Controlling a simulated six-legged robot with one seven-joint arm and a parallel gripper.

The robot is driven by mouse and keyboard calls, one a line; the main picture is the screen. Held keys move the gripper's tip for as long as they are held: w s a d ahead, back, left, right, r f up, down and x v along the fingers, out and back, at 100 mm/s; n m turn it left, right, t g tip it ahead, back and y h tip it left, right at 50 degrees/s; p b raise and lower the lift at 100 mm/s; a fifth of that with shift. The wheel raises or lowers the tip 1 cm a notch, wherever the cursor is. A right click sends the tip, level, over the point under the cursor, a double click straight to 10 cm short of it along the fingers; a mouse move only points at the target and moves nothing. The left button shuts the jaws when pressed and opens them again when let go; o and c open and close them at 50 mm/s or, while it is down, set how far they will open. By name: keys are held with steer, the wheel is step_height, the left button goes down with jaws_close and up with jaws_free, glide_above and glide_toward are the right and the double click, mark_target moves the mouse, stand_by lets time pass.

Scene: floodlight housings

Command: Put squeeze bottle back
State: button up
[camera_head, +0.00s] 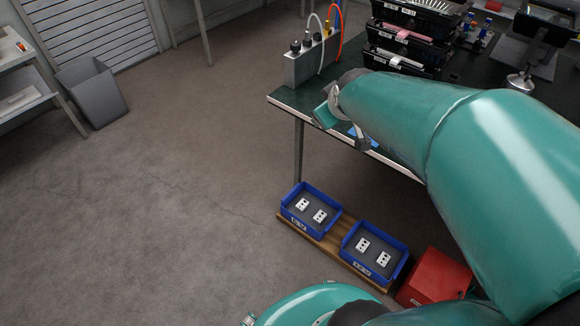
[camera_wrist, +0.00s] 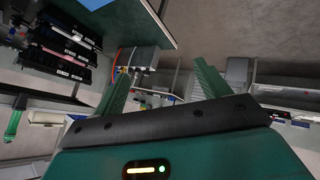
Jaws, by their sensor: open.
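I cannot clearly make out a squeeze bottle in either view. A grey metal holder (camera_head: 312,64) stands at the near left corner of the dark workbench (camera_head: 462,82), with dark-capped items, a brass fitting and clear and red hoses at its top. The holder also shows beyond my fingers in the wrist view (camera_wrist: 140,57). My gripper (camera_wrist: 161,68) has its two green fingers spread, with nothing visible gripped between them. In the head view my gripper (camera_head: 328,110) is beside the bench edge below the holder, partly hidden by my arm.
Stacked black trays (camera_head: 408,42) stand on the bench right of the holder. Blue bins (camera_head: 312,208) with white plates sit on a wooden base on the floor, beside a red box (camera_head: 434,278). A grey waste bin (camera_head: 92,92) stands at left. Open floor lies between.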

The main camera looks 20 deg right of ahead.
steer(key=s+a+r+m+g+y, duration=0.1)
steer(key=s+a+m+g+y, duration=0.2)
steer(key=s+a, duration=1.1)
steer(key=shift+s+a+r, duration=0.25)
steer(key=shift+s+a, duration=0.05)
steer(key=shift+a, duration=0.85)
steer(key=c, duration=0.8)
steer(key=shift+d, duration=0.15)
steer(key=shift+c, duration=0.2)
